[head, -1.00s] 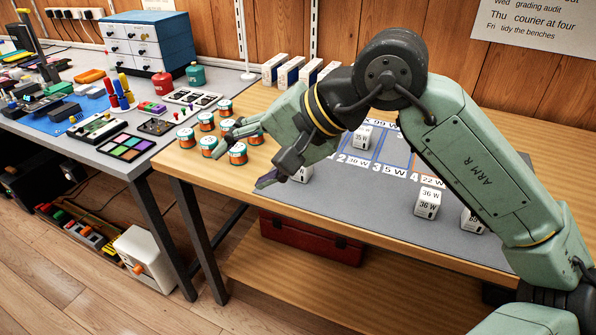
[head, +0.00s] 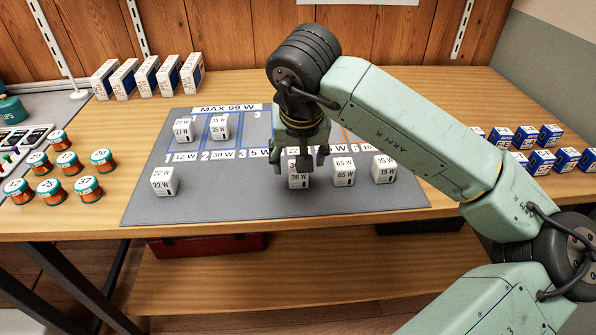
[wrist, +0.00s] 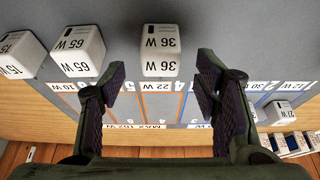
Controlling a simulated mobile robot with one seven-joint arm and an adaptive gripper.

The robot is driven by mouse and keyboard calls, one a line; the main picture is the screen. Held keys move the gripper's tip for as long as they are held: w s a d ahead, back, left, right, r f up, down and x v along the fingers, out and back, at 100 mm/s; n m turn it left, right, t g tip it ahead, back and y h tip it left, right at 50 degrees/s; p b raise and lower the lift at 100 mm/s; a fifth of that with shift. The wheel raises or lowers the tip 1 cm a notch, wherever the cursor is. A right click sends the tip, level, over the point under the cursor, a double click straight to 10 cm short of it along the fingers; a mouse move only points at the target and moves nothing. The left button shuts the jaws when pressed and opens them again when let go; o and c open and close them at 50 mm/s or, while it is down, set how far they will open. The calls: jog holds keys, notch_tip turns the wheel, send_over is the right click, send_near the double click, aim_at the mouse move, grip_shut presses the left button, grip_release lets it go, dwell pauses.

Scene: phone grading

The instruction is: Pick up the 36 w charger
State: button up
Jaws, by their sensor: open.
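The 36 W charger (head: 298,182) is a white block on the grey mat (head: 235,192), near its front edge. My gripper (head: 299,160) is open and points down just above and behind it, partly covering its top. In the wrist view, the 36 W charger (wrist: 161,52) appears upside down, in line with the gap between the two dark fingers of my gripper (wrist: 161,75). The fingers are spread wider than the charger.
A 65 W charger (head: 344,172) stands close to the right, then a 15 W charger (head: 384,169). A 22 W charger (head: 165,182) is at front left. The 27 W (head: 184,131) and 35 W (head: 219,128) chargers stand in marked lanes behind. Several orange-and-teal tins (head: 88,188) are left.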

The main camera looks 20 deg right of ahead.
jog(key=p+x, duration=0.1)
jog(key=x, duration=0.3)
jog(key=shift+w+f, duration=0.15)
jog(key=shift+c, duration=0.2)
jog(key=c, duration=1.2)
